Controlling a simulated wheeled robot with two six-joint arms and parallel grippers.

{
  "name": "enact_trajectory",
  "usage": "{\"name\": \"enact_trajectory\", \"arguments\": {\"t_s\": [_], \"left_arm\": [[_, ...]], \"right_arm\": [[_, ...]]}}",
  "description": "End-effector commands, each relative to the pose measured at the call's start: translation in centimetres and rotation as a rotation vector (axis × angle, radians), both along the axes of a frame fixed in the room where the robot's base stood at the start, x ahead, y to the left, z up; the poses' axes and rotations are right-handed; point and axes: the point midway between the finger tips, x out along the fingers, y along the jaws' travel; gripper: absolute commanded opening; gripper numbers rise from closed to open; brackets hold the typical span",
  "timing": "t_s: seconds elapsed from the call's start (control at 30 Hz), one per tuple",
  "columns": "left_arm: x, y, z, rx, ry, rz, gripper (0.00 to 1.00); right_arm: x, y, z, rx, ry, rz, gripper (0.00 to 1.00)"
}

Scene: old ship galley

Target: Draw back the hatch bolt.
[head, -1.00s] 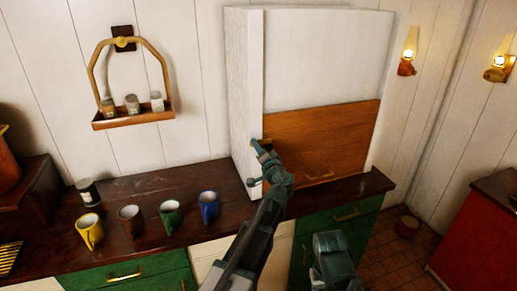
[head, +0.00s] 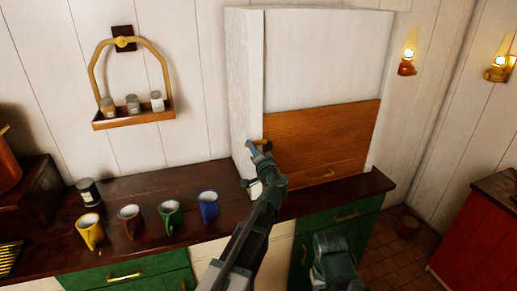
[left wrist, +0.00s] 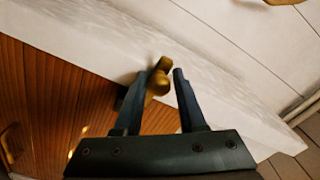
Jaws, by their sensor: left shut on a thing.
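The wooden hatch (head: 318,150) is a brown panel in the front of a white cabinet, with a small brass handle low on it. The brass knob of the hatch bolt (left wrist: 161,78) shows in the left wrist view at the edge between the panel and the white frame. My left gripper (left wrist: 167,78) has its fingers on either side of this knob and is shut on it. In the head view the left gripper (head: 256,164) is at the hatch's left edge and largely covers the bolt. My right gripper does not show.
Yellow, brown, green and blue mugs (head: 208,206) stand on the dark counter (head: 150,187) left of the cabinet, with a dark jar (head: 88,192) behind. A spice rack (head: 133,117) hangs on the wall above. The counter in front of the hatch is narrow.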

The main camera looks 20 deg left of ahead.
Motion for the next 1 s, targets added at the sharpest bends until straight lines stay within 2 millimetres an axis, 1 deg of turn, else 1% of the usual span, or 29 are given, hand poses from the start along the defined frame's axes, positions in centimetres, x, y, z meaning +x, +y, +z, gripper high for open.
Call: {"name": "enact_trajectory", "arguments": {"t_s": [0.03,0.1,0.33,0.37,0.4,0.5,0.83,0.93,1.0], "left_arm": [[-0.9,0.8,-0.2,-0.012,-0.002,-0.001,0.00],[-1.3,1.3,-0.2,-0.012,-0.002,-0.001,0.00],[-1.2,1.4,-0.2,-0.012,-0.002,0.002,0.00],[-1.2,1.4,-0.2,-0.012,-0.002,0.002,0.42],[-1.2,1.5,-0.2,-0.011,-0.002,0.003,0.49],[-1.2,1.5,-0.1,-0.009,-0.001,0.002,0.64],[-1.3,1.3,-0.1,-0.003,-0.001,0.000,0.64],[-2.2,0.7,-0.1,-0.003,0.000,-0.001,0.64],[-3.3,0.1,-0.1,-0.003,-0.001,-0.002,0.64]], "right_arm": [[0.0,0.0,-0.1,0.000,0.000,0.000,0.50],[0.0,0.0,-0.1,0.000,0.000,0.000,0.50],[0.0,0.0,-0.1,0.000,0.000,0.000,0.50],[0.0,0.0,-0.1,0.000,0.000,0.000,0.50],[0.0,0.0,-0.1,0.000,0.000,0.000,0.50],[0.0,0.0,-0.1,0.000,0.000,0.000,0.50],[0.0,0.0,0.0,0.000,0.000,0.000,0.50],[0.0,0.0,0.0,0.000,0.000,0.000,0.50],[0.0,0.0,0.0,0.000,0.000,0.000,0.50]]}}
